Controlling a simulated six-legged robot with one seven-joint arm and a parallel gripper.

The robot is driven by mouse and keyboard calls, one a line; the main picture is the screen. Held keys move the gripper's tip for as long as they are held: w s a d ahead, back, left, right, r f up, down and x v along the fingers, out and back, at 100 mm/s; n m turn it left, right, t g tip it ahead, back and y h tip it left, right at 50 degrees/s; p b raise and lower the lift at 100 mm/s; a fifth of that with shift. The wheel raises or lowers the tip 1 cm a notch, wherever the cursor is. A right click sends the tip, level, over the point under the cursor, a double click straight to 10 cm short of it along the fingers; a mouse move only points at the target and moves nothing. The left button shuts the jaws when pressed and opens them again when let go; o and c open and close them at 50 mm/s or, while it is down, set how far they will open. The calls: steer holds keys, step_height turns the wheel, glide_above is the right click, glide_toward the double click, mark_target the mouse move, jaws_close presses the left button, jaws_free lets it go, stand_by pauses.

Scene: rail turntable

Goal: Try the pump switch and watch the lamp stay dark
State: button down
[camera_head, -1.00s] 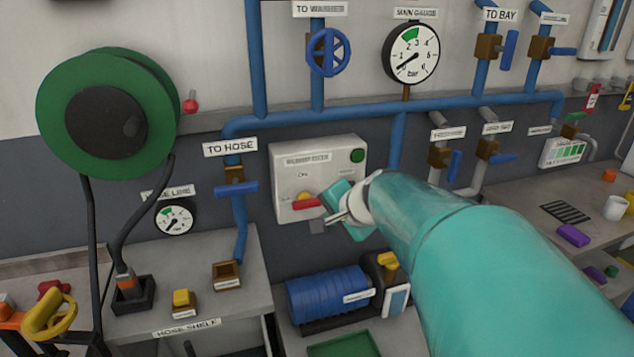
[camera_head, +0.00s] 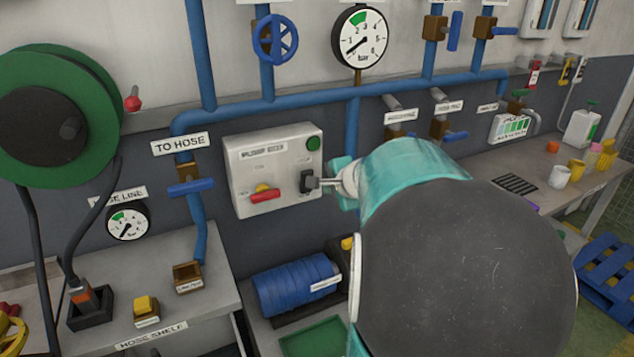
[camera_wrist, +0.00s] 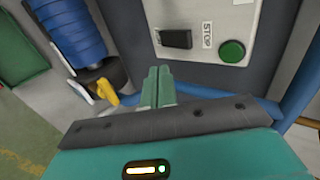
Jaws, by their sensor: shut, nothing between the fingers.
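The grey control box (camera_head: 252,162) hangs on the wall below the blue pipe. It carries a red handle (camera_head: 265,196) on a yellow base, a black switch (camera_head: 307,182) at lower right and a round green lamp (camera_head: 313,143) at upper right, which shows no glow. The wrist view shows the black switch (camera_wrist: 176,39), a STOP label and the green lamp (camera_wrist: 232,51). My gripper (camera_wrist: 158,72) is shut and empty, its tips just below the switch in that view. I cannot tell whether they touch it. My arm hides part of the gripper in the head view.
A blue pump (camera_head: 297,287) lies below the box. The main gauge (camera_head: 359,44) has its needle at lower left. Blue pipes run above and left of the box. The hose shelf (camera_head: 215,300) is at left, a workbench (camera_head: 570,185) at right.

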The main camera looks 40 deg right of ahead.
mark_target(308, 173)
steer(key=w+d+f, duration=0.2)
steer(key=w+f, duration=0.1)
steer(key=w, duration=0.6)
steer(key=shift+w+d+f, duration=0.15)
steer(key=shift+d+f, duration=0.05)
steer(key=shift+d, duration=0.15)
steer(key=shift+w+d+r, duration=0.1)
steer(key=shift+w+r, duration=0.1)
steer(key=shift+w, duration=0.25)
steer(key=shift+r, duration=0.15)
steer(key=shift+r, duration=0.7)
steer(key=shift+s, duration=0.1)
